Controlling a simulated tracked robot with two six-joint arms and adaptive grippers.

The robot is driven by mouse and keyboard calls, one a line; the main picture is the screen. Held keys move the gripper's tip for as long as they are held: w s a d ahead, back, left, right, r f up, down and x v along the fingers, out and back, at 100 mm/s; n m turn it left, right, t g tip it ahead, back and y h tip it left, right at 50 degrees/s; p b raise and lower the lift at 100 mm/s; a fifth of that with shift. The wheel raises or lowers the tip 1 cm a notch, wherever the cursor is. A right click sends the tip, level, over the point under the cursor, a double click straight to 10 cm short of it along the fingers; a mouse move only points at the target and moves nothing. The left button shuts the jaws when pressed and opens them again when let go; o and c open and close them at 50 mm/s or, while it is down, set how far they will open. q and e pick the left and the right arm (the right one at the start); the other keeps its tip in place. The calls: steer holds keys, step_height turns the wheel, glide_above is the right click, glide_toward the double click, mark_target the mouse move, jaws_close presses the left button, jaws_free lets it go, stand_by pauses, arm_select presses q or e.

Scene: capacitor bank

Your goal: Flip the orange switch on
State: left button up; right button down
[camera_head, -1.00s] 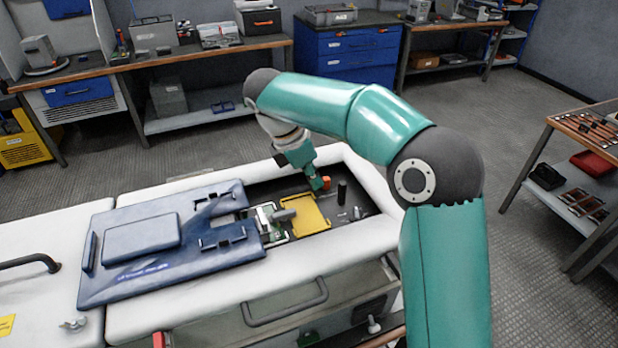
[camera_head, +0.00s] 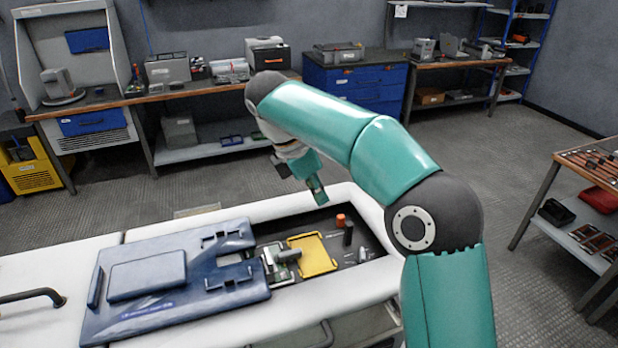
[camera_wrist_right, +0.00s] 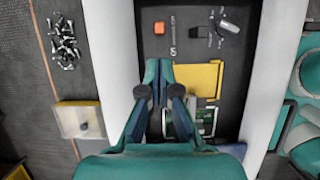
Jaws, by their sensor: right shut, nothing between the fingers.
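My right gripper (camera_head: 319,197) hangs above the cabinet's far side, apart from the switch. In the right wrist view its fingers (camera_wrist_right: 159,66) are together with nothing between them. My left gripper is not in view.
A yellow plate (camera_head: 312,254) and a green circuit board (camera_head: 272,266) lie by the switch in the recess. A blue cover (camera_head: 175,280) lies over the cabinet's left part. The cabinet's white rim (camera_head: 268,213) surrounds the recess. Loose bolts (camera_wrist_right: 66,44) lie outside it.

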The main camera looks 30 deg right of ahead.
steer(key=shift+v, duration=2.4)
steer(key=shift+a+f, duration=0.1)
